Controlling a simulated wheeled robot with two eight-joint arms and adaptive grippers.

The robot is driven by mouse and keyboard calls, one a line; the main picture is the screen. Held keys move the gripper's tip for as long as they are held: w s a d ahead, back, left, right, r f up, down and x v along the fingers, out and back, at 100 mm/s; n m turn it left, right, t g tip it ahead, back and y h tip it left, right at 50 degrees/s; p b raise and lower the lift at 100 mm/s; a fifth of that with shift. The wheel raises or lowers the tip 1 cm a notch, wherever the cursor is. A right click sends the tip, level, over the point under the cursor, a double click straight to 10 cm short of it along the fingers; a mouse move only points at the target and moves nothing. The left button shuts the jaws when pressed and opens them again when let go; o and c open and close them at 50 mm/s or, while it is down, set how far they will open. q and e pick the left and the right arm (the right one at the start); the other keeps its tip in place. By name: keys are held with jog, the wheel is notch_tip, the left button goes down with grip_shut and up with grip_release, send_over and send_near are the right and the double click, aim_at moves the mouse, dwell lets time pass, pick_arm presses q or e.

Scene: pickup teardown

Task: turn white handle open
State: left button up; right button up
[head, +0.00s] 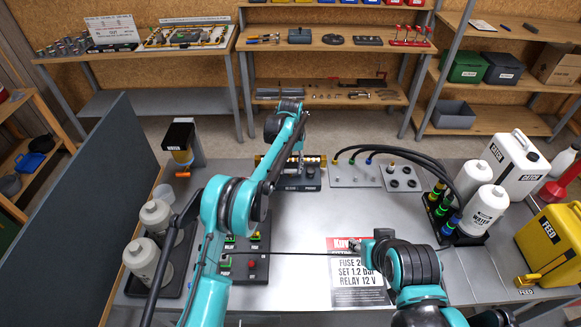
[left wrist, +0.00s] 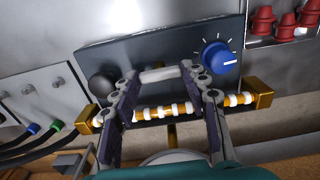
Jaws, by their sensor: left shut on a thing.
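The white handle (left wrist: 158,75) is a short pale bar on the face of a dark box in the left wrist view. My left gripper (left wrist: 159,72) is shut on it, one finger at each end. In the head view my left gripper (head: 297,165) reaches down to this box (head: 299,180) at the back of the bench and hides the handle. A brass bar with white rings (left wrist: 170,111) runs along the box's edge, partly behind the fingers. My right gripper (head: 360,246) is over the printed card (head: 358,285); its fingers are too small to read.
A black knob (left wrist: 102,85) and a blue dial (left wrist: 217,57) flank the handle. Hoses (head: 400,152) arch from a plate at right. White bottles (head: 487,210) and a yellow can (head: 553,240) stand at right. A thin dark line crosses the bench's middle.

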aim_at(290, 170)
dwell(0.3)
pick_arm(q)
jog(key=o, duration=0.8)
jog(key=shift+o, duration=0.2)
jog(key=shift+r, duration=0.15)
notch_tip(290, 170, up, 12)
